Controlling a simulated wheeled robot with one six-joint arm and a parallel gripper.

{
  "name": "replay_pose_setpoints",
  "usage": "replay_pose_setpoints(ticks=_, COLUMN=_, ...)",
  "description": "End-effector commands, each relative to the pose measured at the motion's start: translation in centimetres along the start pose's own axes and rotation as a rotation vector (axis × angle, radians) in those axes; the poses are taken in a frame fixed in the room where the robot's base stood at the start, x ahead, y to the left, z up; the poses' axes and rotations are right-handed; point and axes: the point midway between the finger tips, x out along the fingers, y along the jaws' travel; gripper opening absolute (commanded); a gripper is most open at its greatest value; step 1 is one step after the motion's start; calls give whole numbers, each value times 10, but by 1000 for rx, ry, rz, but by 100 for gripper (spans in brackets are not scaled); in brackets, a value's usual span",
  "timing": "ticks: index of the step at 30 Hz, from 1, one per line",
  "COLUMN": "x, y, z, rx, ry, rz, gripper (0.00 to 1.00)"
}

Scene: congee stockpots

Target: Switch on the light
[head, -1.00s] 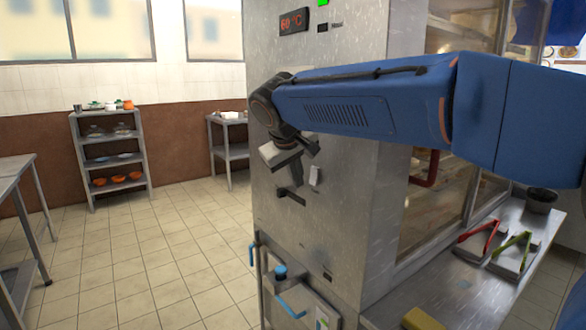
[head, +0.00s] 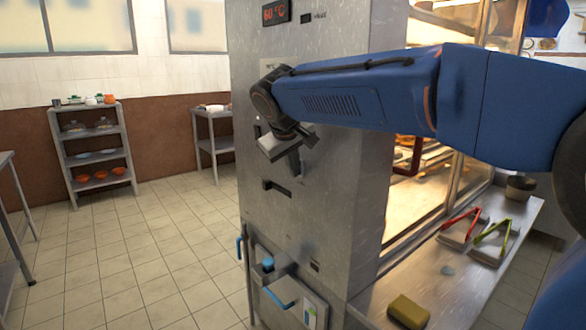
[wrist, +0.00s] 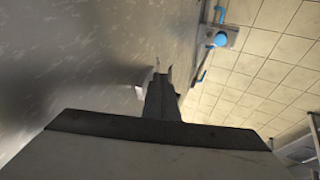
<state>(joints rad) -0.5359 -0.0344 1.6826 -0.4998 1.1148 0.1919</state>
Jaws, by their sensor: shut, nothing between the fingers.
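The steel cabinet (head: 330,215) stands in the middle of the head view. Its glass-fronted interior (head: 412,205) on the right glows bright and warm, so its light looks on. My gripper (head: 295,168) is shut and empty, close against the cabinet's plain side panel. It covers the spot where a small white switch showed earlier, so the switch is mostly hidden in the head view. In the wrist view my gripper (wrist: 159,82) points at the panel, with small pale bits by its tips. I cannot tell whether it touches the switch.
A dark handle (head: 276,188) sticks out just below my gripper. A blue handle (head: 278,299) and a blue knob (head: 267,264) are lower. Tongs (head: 462,226) and a yellow sponge (head: 408,312) lie on the right shelf. The tiled floor (head: 150,260) at left is clear.

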Motion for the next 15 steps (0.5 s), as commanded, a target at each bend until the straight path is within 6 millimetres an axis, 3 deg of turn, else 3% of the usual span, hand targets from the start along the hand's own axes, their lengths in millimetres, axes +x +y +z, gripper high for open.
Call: replay_pose_setpoints(ticks=15, x=-12, y=6, z=-6, rx=0, ry=1, rz=0, gripper=0)
